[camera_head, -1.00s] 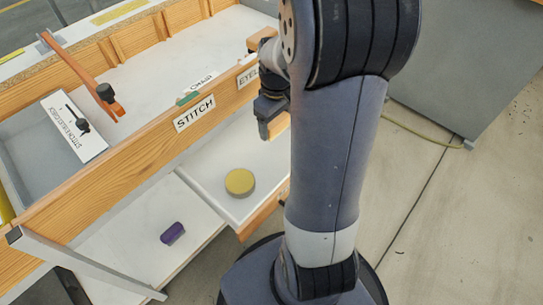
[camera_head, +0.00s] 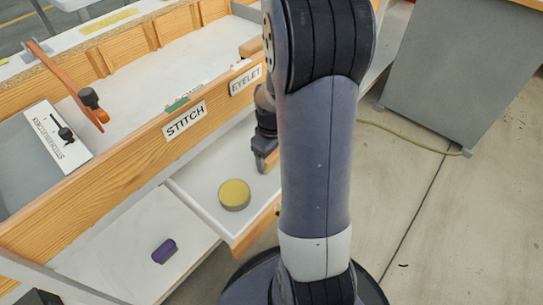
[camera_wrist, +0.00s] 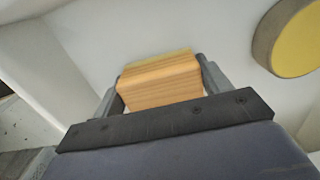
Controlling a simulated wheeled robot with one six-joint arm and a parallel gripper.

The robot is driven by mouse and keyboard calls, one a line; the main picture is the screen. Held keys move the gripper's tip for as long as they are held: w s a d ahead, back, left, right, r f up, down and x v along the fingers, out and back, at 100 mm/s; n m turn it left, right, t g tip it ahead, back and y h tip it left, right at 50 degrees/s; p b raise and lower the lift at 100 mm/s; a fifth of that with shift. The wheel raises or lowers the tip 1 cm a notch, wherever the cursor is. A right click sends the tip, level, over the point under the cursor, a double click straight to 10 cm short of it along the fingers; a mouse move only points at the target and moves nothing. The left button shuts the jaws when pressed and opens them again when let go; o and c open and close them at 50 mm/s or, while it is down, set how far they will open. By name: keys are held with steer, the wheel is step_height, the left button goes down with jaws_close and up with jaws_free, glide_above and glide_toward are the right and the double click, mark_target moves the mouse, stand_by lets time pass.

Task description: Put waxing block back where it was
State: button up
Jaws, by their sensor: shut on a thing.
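The waxing block (camera_wrist: 158,84), a wooden block with a yellowish far face, is held between the fingers of my gripper (camera_wrist: 160,90) in the wrist view. In the head view my gripper (camera_head: 262,158) is over the open white drawer (camera_head: 200,184), right of the yellow-topped round tin (camera_head: 234,194). My arm hides most of the block there. The tin also shows at the upper right of the wrist view (camera_wrist: 290,42), apart from the block. I cannot tell whether the block touches the drawer floor.
The wooden bench front carries a STITCH label (camera_head: 184,119) and an EYELET label (camera_head: 245,79) above the drawer. A purple block (camera_head: 164,251) lies on the lower shelf (camera_head: 115,245). A grey cabinet (camera_head: 455,75) stands at the right, with open floor before it.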

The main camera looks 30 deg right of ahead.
steer(key=o, duration=0.5)
steer(key=shift+f, duration=0.15)
steer(key=o, duration=0.4)
steer(key=shift+o, duration=0.2)
step_height(320, 180, up, 12)
steer(key=p, duration=0.4)
steer(key=shift+r, duration=0.25)
